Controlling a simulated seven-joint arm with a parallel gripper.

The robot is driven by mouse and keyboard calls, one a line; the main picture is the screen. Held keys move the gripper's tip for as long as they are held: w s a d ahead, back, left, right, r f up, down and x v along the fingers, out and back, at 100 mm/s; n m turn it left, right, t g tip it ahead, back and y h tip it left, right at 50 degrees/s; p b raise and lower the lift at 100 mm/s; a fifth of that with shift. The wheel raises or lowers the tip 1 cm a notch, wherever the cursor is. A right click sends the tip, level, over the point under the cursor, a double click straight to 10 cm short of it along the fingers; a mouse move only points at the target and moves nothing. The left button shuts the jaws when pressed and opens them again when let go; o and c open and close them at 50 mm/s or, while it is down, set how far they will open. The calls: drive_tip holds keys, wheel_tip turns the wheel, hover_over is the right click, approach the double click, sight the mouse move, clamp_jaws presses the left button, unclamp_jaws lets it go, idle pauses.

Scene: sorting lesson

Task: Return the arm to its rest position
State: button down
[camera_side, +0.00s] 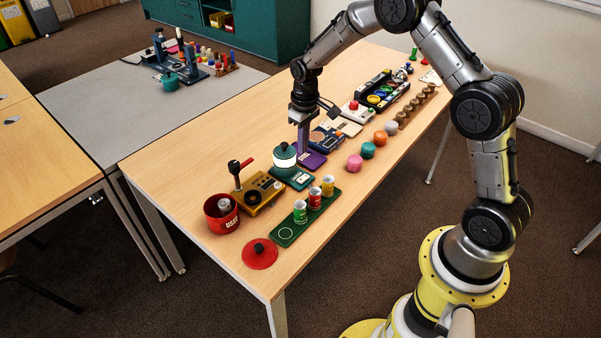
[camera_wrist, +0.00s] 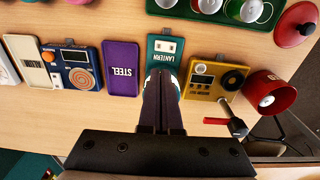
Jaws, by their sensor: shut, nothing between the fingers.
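My gripper (camera_side: 303,148) points down over the middle of the table (camera_side: 170,165), just behind and right of a teal lantern (camera_side: 285,160) with a white band. In the wrist view the dark fingers of my gripper (camera_wrist: 161,74) are together, with nothing between them. They cover most of the lantern, of which only a pale edge shows. The lantern stands at the teal plate marked LANTERN (camera_wrist: 165,45). The purple plate marked STEEL (camera_wrist: 121,70) is bare in the wrist view. I cannot tell whether the fingertips touch the lantern.
A green tray (camera_side: 306,217) holds three cans. A red lid (camera_side: 260,253) lies near the front edge. Coloured knobs and several devices line the right side.

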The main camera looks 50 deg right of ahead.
drive_tip(key=s+a+r+t, duration=0.2)
drive_tip(key=s+r, duration=0.1)
drive_tip(key=r, duration=0.5)
drive_tip(key=s+a+r+t, duration=0.1)
drive_tip(key=s+a+r, duration=0.15)
drive_tip(key=r, duration=0.55)
drive_tip(key=s+a+r+t, duration=0.1)
drive_tip(key=s+r+t, duration=0.15)
drive_tip(key=r, duration=0.55)
drive_tip(key=s+a+r, duration=0.1)
drive_tip(key=s+r, duration=0.1)
drive_tip(key=s, duration=0.5)
drive_tip(key=s+a+r, duration=0.1)
drive_tip(key=s+r, duration=0.1)
drive_tip(key=s, duration=0.5)
drive_tip(key=s+f, duration=0.6)
drive_tip(key=s, duration=0.3)
drive_tip(key=shift+a, duration=0.4)
